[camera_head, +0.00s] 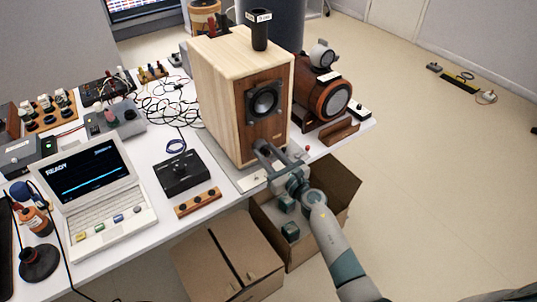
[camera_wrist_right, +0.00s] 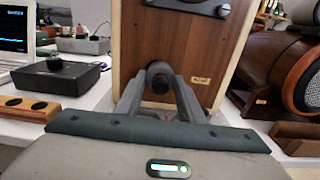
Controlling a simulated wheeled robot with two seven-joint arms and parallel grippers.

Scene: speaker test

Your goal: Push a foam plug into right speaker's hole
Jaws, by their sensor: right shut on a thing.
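A wooden speaker (camera_head: 222,88) stands upright on the white table, with a dark round driver (camera_head: 264,99) in its brown front. Its front also fills the middle of the right wrist view (camera_wrist_right: 190,50). My right gripper (camera_head: 268,152) is at the lower front of this speaker, below the driver. In the right wrist view its fingers are shut on a dark, round-ended foam plug (camera_wrist_right: 159,78), held against or just before the front panel. The hole is hidden behind the plug and fingers, so I cannot tell how deep the plug sits. My left gripper is not in view.
A black labelled holder (camera_head: 260,33) stands on the speaker. A brown round-fronted device (camera_head: 328,98) is close on the right. A black box (camera_head: 181,173) and laptop-like unit (camera_head: 92,190) are left. An open carton (camera_head: 335,187) lies below my right arm.

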